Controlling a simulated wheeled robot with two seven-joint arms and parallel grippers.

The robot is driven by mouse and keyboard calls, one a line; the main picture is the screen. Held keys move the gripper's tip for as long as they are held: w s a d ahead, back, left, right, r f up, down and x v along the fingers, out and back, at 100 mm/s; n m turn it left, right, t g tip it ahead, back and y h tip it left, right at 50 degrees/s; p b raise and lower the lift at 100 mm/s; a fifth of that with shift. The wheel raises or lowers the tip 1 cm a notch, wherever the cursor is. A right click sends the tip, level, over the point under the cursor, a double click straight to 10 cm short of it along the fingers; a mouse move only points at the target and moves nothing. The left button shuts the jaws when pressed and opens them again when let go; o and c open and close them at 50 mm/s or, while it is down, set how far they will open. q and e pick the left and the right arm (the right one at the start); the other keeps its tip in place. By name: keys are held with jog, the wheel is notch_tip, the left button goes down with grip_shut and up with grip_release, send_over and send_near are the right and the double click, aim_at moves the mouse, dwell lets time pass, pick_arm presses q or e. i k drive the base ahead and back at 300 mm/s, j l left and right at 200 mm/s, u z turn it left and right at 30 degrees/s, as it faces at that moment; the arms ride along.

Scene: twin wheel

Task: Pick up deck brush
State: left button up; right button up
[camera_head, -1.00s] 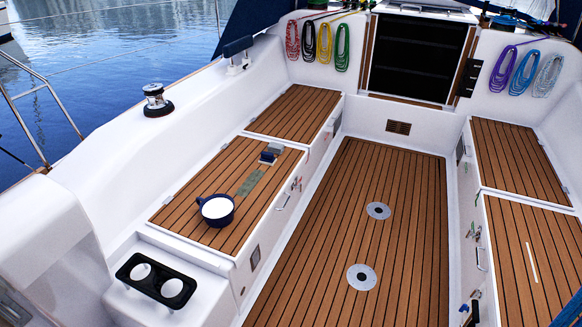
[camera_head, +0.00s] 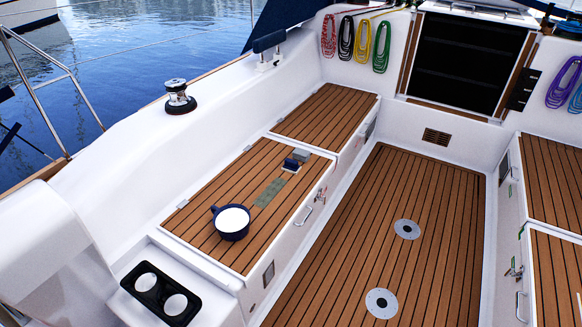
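A small dark blue block with a pale underside (camera_head: 291,165) lies on the left bench and looks like the deck brush, but it is too small to be sure. A grey block (camera_head: 301,155) lies just behind it. A grey-green strip (camera_head: 269,192) lies flat in front of it. A dark blue pot with a handle and white contents (camera_head: 231,222) stands nearer on the same bench. Neither of my grippers is in view.
The left bench (camera_head: 225,255) has a slatted wood top and a raised white side. A black two-hole cup holder (camera_head: 161,293) is at its near end. The cockpit floor (camera_head: 400,190) is clear, with two round metal fittings. A winch (camera_head: 179,97) stands on the left coaming.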

aim_at(290, 166)
jog(key=u, duration=0.85)
jog(key=i+l+u, duration=0.1)
jog(key=l+u, duration=0.35)
jog(key=l, duration=0.2)
jog(key=l+u, duration=0.5)
jog(key=l, duration=0.15)
jog(key=k+l+u, duration=0.1)
jog(key=l+u, duration=0.35)
jog(key=l, duration=0.25)
